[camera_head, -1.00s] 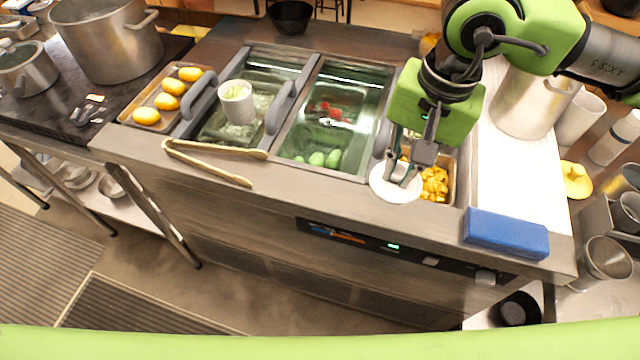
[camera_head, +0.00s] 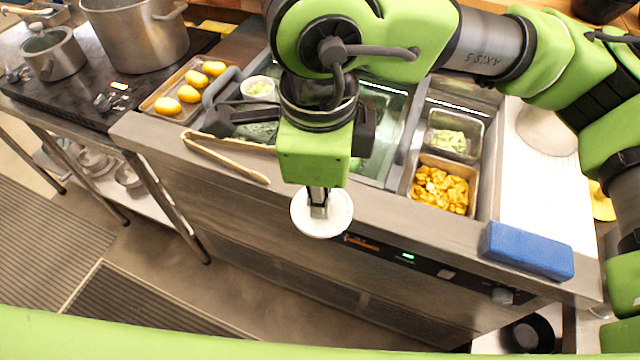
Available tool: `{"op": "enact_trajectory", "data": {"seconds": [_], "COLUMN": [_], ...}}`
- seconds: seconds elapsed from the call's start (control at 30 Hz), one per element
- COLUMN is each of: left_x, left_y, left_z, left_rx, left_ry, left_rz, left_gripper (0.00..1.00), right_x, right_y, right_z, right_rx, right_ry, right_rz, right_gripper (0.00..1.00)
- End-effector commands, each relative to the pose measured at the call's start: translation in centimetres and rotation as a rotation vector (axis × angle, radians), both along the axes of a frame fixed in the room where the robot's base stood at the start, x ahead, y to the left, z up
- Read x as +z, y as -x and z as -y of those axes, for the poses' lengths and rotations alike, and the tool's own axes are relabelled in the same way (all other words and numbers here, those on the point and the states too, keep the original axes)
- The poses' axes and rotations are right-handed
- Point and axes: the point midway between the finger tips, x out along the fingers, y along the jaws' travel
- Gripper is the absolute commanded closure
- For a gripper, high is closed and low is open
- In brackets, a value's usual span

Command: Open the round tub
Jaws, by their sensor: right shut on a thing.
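My right gripper (camera_head: 319,200) points down and is shut on a white round lid (camera_head: 336,221). It holds the lid level in front of the counter's front edge, near the middle of the head view. A white round tub (camera_head: 247,95) stands in the counter well at the left, behind and to the left of the gripper. Its top is uncovered and pale green contents show inside. My right arm hides its lower part. My left gripper is not in view.
Wooden tongs (camera_head: 225,159) lie on the counter's front edge. A pan of yellow pieces (camera_head: 440,190) and a pan of pale green topping (camera_head: 452,140) sit in the right well. A blue block (camera_head: 527,250) lies at the front right. A tray of yellow items (camera_head: 160,105) is at the left.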

Motion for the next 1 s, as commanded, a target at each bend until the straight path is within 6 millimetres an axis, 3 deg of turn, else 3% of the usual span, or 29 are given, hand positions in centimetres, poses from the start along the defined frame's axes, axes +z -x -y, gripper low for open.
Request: {"op": "enact_trajectory", "data": {"seconds": [0.17, 0.47, 0.6, 0.73, 1.0], "left_x": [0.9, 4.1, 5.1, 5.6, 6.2], "left_y": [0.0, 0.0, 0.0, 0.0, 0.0], "left_z": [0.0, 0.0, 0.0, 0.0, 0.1], "left_rx": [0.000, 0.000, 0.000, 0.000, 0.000], "left_ry": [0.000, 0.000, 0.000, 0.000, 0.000], "left_rz": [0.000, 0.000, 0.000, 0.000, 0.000], "left_gripper": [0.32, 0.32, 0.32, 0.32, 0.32], "right_x": [-0.5, -3.5, -6.3, -8.1, -9.7], "right_y": [-1.5, -8.8, -10.9, -12.3, -13.7], "right_z": [-0.4, -0.8, -1.0, -1.1, -1.2], "right_rx": [-0.033, -0.032, -0.028, -0.025, -0.027], "right_ry": [0.001, 0.002, 0.002, 0.001, 0.001], "right_rz": [-0.004, -0.004, -0.006, -0.002, -0.002], "right_gripper": [1.00, 1.00, 1.00, 1.00, 1.00]}}
